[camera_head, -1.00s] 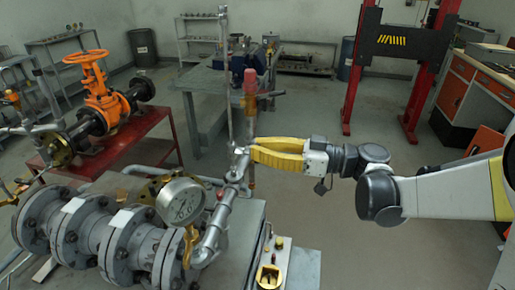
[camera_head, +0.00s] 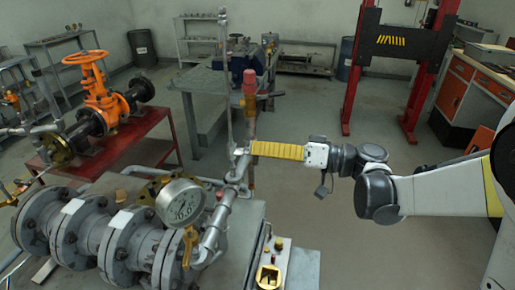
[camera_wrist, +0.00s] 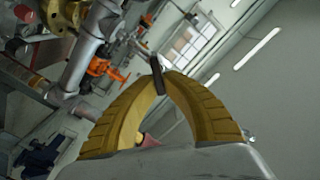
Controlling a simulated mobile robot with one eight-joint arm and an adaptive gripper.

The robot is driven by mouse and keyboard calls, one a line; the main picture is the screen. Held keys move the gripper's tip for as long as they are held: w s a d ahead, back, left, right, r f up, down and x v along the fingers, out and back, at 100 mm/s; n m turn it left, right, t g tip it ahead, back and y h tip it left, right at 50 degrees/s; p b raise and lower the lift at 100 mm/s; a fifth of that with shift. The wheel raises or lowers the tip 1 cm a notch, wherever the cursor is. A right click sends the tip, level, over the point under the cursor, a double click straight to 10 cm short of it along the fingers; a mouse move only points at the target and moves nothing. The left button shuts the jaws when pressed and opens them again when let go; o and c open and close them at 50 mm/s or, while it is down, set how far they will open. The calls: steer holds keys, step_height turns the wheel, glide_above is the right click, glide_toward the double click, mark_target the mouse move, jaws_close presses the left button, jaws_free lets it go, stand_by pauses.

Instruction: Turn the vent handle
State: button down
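My gripper (camera_head: 254,149) has yellow ribbed fingers. It reaches from the right to a small fitting at the foot of a thin upright pipe (camera_head: 228,95). In the wrist view my gripper's fingertips (camera_wrist: 161,82) close on a short dark handle (camera_wrist: 157,68), which I take for the vent handle. The handle sticks out past the tips, and its gripped part is partly hidden between the fingers. In the head view the handle is too small and covered to make out. The grey pipework (camera_head: 211,240) runs just left of the fingertips.
A round pressure gauge (camera_head: 181,201) and a flanged grey pipe (camera_head: 88,233) stand left of the fitting. A red-topped post (camera_head: 250,88) rises behind the fingers. An orange valve (camera_head: 100,92) is farther back left. The floor right of the pipework is open.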

steer(key=m, duration=0.5)
steer(key=shift+w+f, duration=0.15)
steer(key=shift+f, duration=0.15)
steer(key=shift+f+m, duration=0.2)
steer(key=shift+m, duration=2.2)
steer(key=c, duration=1.5)
jaws_free()
steer(key=s+d, duration=0.1)
steer(key=d, duration=1.1)
steer(key=shift+s, duration=0.3)
